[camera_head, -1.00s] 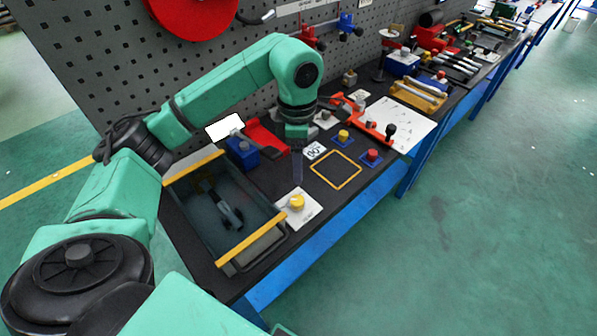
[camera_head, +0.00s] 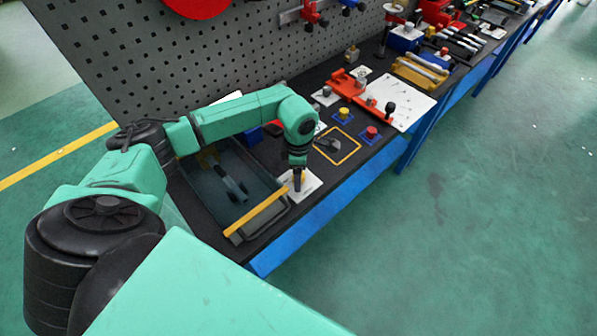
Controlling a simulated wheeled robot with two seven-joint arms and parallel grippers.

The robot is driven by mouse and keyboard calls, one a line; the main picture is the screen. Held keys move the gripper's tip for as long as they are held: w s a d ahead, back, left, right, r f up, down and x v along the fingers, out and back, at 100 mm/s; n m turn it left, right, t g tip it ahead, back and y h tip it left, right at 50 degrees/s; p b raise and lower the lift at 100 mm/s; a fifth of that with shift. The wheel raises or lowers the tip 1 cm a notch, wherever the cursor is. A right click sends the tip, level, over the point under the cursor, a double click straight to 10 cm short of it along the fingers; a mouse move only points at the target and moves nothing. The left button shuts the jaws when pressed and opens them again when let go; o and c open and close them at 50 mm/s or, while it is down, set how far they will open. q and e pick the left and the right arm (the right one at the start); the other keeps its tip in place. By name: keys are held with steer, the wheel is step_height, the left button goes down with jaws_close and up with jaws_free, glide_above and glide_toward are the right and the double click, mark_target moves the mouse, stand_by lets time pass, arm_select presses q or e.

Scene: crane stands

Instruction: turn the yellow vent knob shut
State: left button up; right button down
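A white plate (camera_head: 313,184) lies at the bench's front edge, right of the grey tray. The yellow knob on it is almost wholly hidden by my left gripper (camera_head: 298,186). The gripper points straight down, with its fingertips at the knob's place. I cannot tell whether the fingers are closed on the knob or only around it. My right gripper is out of view.
The grey tray (camera_head: 262,219) with yellow rims holds a grey tool. A yellow-outlined square (camera_head: 345,159) has a dark grey object (camera_head: 328,145) in it. A yellow button (camera_head: 344,113) and a red button (camera_head: 371,132) stand beyond. A pegboard rises behind.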

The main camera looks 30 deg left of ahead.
arm_select(q)
steer(key=shift+w, duration=0.1)
jaws_close()
steer(key=m+b, duration=0.2)
steer(key=shift+a+f+b, duration=0.1)
steer(key=shift+f+b, duration=0.15)
steer(key=shift+b, duration=0.1)
steer(key=m+b, duration=1)
steer(key=m, duration=0.1)
steer(key=shift+r, duration=0.1)
steer(key=shift+r+m+b, duration=0.2)
steer(key=shift+m+b, duration=1.1)
steer(key=shift+m, duration=1.2)
